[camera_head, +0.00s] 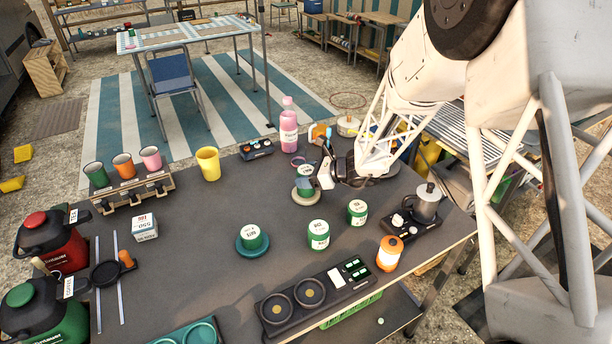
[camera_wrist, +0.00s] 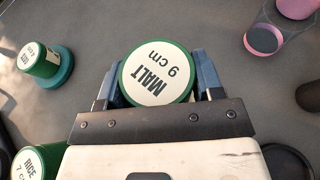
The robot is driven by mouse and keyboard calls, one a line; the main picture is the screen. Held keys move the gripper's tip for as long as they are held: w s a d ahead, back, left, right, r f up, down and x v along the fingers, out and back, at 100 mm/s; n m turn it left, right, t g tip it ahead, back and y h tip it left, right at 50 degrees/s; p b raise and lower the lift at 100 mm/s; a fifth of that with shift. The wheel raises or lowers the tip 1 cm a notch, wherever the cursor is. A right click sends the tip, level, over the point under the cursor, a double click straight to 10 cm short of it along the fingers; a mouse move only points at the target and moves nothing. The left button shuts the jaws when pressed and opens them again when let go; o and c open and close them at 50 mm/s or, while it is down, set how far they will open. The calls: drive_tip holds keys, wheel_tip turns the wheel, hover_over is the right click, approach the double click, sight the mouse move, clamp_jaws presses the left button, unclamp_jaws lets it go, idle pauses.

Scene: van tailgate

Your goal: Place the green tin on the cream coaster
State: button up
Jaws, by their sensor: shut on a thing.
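My gripper (camera_head: 314,181) is shut on a green tin (camera_head: 304,184) in the middle of the table. In the wrist view the tin (camera_wrist: 157,72) sits between the two fingers, its cream lid reading "MALT 9 cm". In the head view the cream coaster (camera_head: 306,198) shows as a pale rim directly under the tin. I cannot tell whether the tin touches it or hangs just above. The coaster is hidden by the tin and gripper in the wrist view.
Another green tin (camera_head: 251,235) stands on a teal coaster (camera_head: 243,248). Two more green tins, (camera_head: 318,236) and (camera_head: 357,214), stand nearer the front right. An orange lantern (camera_head: 389,254), a moka pot (camera_head: 427,203) and a pink bottle (camera_head: 288,132) stand around.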

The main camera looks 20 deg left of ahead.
drive_tip(key=o, duration=1)
drive_tip(key=shift+f, duration=0.1)
drive_tip(key=v, duration=1.2)
idle(0.5)
